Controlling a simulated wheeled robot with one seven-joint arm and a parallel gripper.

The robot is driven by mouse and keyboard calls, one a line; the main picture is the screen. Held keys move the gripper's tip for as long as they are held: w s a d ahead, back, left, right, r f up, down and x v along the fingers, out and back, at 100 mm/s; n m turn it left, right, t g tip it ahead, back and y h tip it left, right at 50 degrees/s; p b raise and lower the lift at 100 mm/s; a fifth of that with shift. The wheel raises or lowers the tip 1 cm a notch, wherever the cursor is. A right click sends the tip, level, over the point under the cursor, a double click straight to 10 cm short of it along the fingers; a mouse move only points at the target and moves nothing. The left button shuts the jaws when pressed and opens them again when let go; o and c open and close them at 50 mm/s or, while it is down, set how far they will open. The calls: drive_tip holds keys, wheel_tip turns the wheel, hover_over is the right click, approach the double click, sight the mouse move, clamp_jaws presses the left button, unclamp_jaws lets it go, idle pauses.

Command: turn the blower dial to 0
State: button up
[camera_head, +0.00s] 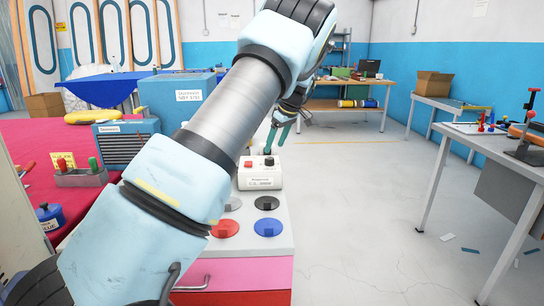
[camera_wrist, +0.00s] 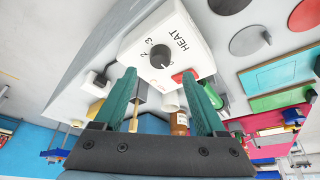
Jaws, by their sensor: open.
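A white control box (camera_head: 260,182) stands on the light cabinet top, with a black dial (camera_head: 269,161) and a red button (camera_head: 248,164). In the wrist view, the dial (camera_wrist: 160,56) is close up, with "HEAT" and the numbers 2 and 3 printed around it. The red button (camera_wrist: 184,76) is beside it, partly covered by a finger. I cannot read a clear pointer setting. My gripper (camera_head: 276,142) has two green fingers; it is open and empty, above and behind the box. In the wrist view, the fingers (camera_wrist: 159,80) are spread, with the dial just beyond their tips.
Coloured discs (camera_head: 268,227) lie on the cabinet top in front of the box. A blue-grey vented box (camera_head: 127,146) and a tray with green and red handles (camera_head: 80,176) are on the red surface at left. A table (camera_head: 500,150) stands at right; the floor between is largely clear.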

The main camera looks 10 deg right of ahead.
drive_tip(key=v, duration=0.5)
drive_tip(key=shift+b, duration=0.35)
drive_tip(key=s+a+f+m+g+h, duration=0.15)
drive_tip(key=s+a, duration=0.25)
drive_tip(key=a, duration=0.5)
drive_tip(key=s+a+f+m+g, duration=0.1)
drive_tip(key=s+a+f, duration=0.15)
drive_tip(key=a, duration=0.75)
drive_tip(key=s+a+f+m, duration=0.1)
drive_tip(key=s+a+m, duration=0.1)
drive_tip(key=s, duration=0.5)
drive_tip(key=s+a+f+m+h, duration=0.1)
drive_tip(key=s+a, duration=0.4)
drive_tip(key=s, duration=0.3)
drive_tip(key=s+a+f+m, duration=0.2)
drive_tip(key=s+a, duration=0.1)
drive_tip(key=s, duration=0.4)
drive_tip(key=shift+a+m, duration=0.3)
drive_tip(key=shift+m, duration=0.05)
